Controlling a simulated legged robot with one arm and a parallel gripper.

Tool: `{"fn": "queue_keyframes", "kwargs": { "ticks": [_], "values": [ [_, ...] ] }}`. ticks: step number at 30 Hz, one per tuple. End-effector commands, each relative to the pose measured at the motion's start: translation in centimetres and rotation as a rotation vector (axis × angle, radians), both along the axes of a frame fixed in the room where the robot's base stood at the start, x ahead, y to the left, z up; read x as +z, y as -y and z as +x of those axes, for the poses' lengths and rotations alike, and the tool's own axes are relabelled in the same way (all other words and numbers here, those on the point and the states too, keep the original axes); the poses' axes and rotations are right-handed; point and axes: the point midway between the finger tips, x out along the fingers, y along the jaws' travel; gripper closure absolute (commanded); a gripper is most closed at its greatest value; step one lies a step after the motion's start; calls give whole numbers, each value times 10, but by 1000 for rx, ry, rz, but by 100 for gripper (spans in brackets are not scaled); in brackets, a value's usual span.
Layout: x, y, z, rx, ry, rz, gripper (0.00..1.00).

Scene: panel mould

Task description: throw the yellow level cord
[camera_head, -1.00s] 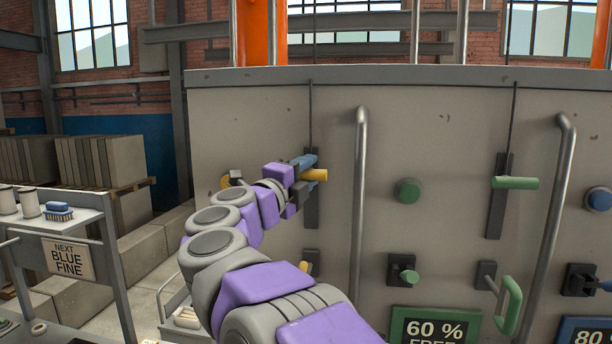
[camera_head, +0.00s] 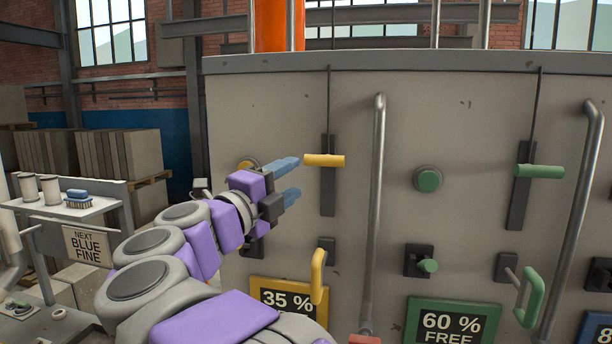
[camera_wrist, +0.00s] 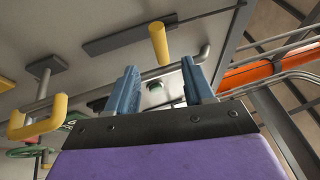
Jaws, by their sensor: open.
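The yellow level cord's handle (camera_head: 324,160) is a short horizontal yellow bar. It sits in the upper part of a dark upright slot plate (camera_head: 328,190), with a thin dark cord running up from it. My gripper (camera_head: 290,178) is open and empty, its blue fingers apart, left of the yellow bar and clear of it. In the wrist view the yellow bar (camera_wrist: 158,43) shows beyond the fingertips, roughly in line with the gap of my gripper (camera_wrist: 160,78).
A yellow loop handle (camera_head: 318,276) sits below, above a 35 % sign (camera_head: 288,302). An upright metal rail (camera_head: 376,200) stands right of the yellow bar. A green bar (camera_head: 539,171) on a similar slot is farther right. A shelf (camera_head: 75,207) stands at left.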

Motion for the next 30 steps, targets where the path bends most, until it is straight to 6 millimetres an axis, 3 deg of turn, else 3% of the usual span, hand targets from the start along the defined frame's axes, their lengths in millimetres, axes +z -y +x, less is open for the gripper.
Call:
{"fn": "queue_keyframes", "kwargs": {
  "ticks": [4, 10, 30],
  "values": [
    [-6, -17, -25, 4, 1, 2, 48],
    [-10, -29, -43, 3, -1, 2, 48],
    [-11, -32, -47, 5, 0, -2, 48]
  ]
}}
